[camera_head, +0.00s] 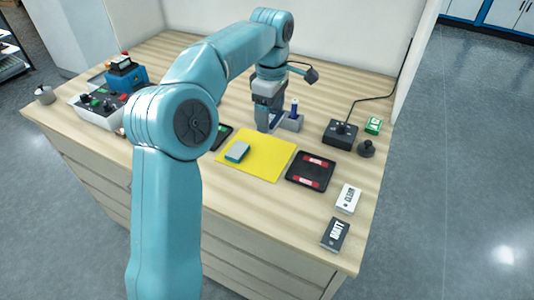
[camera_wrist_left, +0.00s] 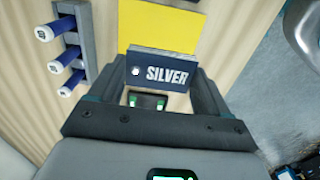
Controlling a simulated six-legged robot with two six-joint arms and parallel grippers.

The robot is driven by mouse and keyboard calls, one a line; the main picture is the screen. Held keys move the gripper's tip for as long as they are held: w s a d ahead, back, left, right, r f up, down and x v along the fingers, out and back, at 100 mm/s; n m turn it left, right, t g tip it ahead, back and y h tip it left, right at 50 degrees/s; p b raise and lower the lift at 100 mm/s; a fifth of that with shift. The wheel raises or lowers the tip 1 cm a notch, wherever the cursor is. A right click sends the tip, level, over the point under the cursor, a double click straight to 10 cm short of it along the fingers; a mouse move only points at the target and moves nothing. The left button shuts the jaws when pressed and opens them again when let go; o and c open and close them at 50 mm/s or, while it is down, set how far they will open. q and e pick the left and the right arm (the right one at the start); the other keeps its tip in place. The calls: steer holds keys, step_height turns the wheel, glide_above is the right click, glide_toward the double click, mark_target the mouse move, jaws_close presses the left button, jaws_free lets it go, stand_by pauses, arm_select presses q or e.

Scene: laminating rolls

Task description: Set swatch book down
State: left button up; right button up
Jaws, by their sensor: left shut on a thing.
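My left gripper (camera_head: 268,124) is shut on a dark blue swatch book (camera_wrist_left: 160,72) lettered SILVER. In the left wrist view the book sits between the two fingers with its lettering towards the camera. In the head view only a small blue edge of it (camera_head: 277,122) shows by the fingers, near the far edge of the yellow mat (camera_head: 262,163). I cannot tell whether the book touches the table. Two other swatch books, a white one lettered CLEAR (camera_head: 348,198) and a dark one lettered MATT (camera_head: 335,235), lie at the table's right front. My right gripper is not in view.
A teal and white block (camera_head: 237,152) lies on the mat. A black tray with red labels (camera_head: 310,170) is to its right.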

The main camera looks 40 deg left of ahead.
arm_select(q)
glide_above(271, 157)
step_height(271, 157, down, 7)
steer(key=shift+s+b, duration=0.1)
steer(key=shift+b, duration=0.25)
steer(key=shift+f, duration=0.65)
step_height(271, 157, down, 4)
steer(key=shift+f, duration=0.1)
steer(key=shift+f+b, duration=0.15)
steer(key=shift+b, duration=0.2)
steer(key=o, duration=1)
